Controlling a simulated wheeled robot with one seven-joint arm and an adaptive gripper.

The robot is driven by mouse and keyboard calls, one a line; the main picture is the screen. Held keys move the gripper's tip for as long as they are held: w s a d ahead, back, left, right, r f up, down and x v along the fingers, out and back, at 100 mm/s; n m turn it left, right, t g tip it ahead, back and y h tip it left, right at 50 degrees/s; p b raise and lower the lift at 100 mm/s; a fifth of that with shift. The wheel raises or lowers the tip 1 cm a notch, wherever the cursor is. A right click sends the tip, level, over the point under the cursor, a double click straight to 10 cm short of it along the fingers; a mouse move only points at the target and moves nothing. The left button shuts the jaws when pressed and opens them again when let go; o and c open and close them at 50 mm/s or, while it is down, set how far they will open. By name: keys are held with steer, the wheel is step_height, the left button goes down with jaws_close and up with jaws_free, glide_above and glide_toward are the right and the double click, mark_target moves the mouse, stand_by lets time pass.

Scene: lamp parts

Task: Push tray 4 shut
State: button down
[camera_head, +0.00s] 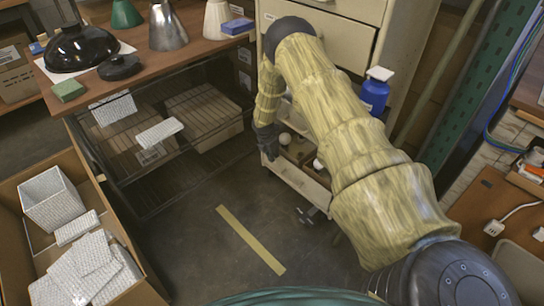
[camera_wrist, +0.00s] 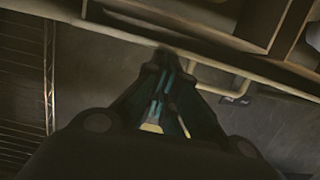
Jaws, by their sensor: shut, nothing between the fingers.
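A cream cabinet (camera_head: 335,38) stands at the top middle of the head view. Low on it, a tray (camera_head: 303,186) is pulled out, with a white round bulb (camera_head: 285,139) and other small parts inside. No readable number shows on this tray. My gripper (camera_head: 270,156) points down at the left end of the tray's front panel, shut and empty. In the wrist view my gripper's fingertips (camera_wrist: 166,54) meet just below the tray's edge (camera_wrist: 130,33); I cannot tell whether they touch it. My arm hides part of the cabinet and tray.
A blue bottle (camera_head: 375,90) stands right of my arm by the cabinet. A wooden workbench (camera_head: 195,48) with lampshades is at the upper left, above a wire shelf. A cardboard box (camera_head: 150,290) of white parts is at lower left. The floor (camera_head: 215,265) between is clear.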

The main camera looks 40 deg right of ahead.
steer(key=shift+d+r, duration=0.15)
steer(key=shift+d, duration=0.2)
steer(key=s+a+r+p, duration=0.1)
steer(key=a+r+p, duration=0.3)
steer(key=a+r, duration=0.4)
steer(key=s+a+f+m+y, duration=0.2)
steer(key=s+a+f+m, duration=0.25)
steer(key=s+a, duration=0.5)
steer(key=s+a+f+m+y, duration=0.1)
steer(key=s+a+f+m, duration=0.4)
steer(key=s, duration=0.8)
steer(key=s+a+r+m, duration=0.1)
steer(key=s+a+m, duration=0.2)
steer(key=s, duration=0.5)
steer(key=s+a+r+m, duration=0.1)
steer(key=s+a+m, duration=0.25)
steer(key=s, duration=0.35)
steer(key=s+a+r+m, duration=0.1)
steer(key=s+r+m, duration=0.4)
steer(key=s, duration=0.6)
step_height(320, 180, up, 23)
steer(key=p, duration=2.3)
steer(key=shift+f+n, duration=0.15)
steer(key=shift+n, duration=0.25)
